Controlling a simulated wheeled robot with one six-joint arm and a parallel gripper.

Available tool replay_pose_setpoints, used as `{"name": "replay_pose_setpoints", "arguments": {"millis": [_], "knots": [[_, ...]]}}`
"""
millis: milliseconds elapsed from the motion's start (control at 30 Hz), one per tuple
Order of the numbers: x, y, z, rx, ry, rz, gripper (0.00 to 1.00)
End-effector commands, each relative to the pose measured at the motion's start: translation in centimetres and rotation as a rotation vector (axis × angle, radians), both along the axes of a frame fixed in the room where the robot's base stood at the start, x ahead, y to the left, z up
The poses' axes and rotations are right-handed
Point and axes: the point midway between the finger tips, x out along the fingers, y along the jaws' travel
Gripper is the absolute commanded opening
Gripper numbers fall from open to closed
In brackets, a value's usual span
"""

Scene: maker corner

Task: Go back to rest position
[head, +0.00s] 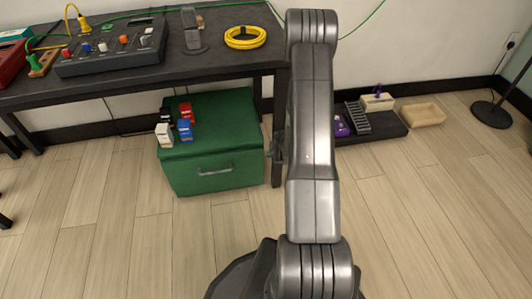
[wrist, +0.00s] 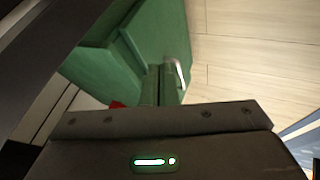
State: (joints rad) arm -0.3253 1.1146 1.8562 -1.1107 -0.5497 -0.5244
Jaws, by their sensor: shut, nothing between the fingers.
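My arm rises through the middle of the head view. My gripper (head: 277,148) shows only in small part there, as a dark piece at the arm's left edge beside the green cabinet (head: 212,150). The arm hides the rest of it. In the wrist view the dark gripper body (wrist: 170,135) with a lit green-white mark fills the bottom. The gripper is shut and nothing is seen held in it. The green cabinet also fills the upper middle of the wrist view (wrist: 155,35), with its pale handle (wrist: 180,73).
Small red, blue, white and black boxes stand on the cabinet. The dark workbench (head: 220,62) holds a switch panel (head: 112,48), a phone stand (head: 192,35) and a yellow coil (head: 245,38). A low black platform (head: 388,127) and wooden tray (head: 422,115) are right. Floor is clear in front.

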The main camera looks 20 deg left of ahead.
Motion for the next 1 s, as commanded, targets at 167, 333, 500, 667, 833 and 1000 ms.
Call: {"name": "replay_pose_setpoints", "arguments": {"millis": [167,333,500,667,833,1000], "knots": [[-0.3,-0.7,1.0,0.000,0.001,0.000,0.00],[-0.3,-0.8,1.0,0.000,0.001,0.000,0.00],[-0.3,-0.8,1.0,0.000,0.001,0.000,0.00],[-0.1,-0.2,0.0,0.000,0.000,0.002,0.00],[0.4,1.4,-2.4,0.000,0.000,0.004,0.00],[1.1,3.3,-5.1,0.000,0.000,0.004,0.00]]}}
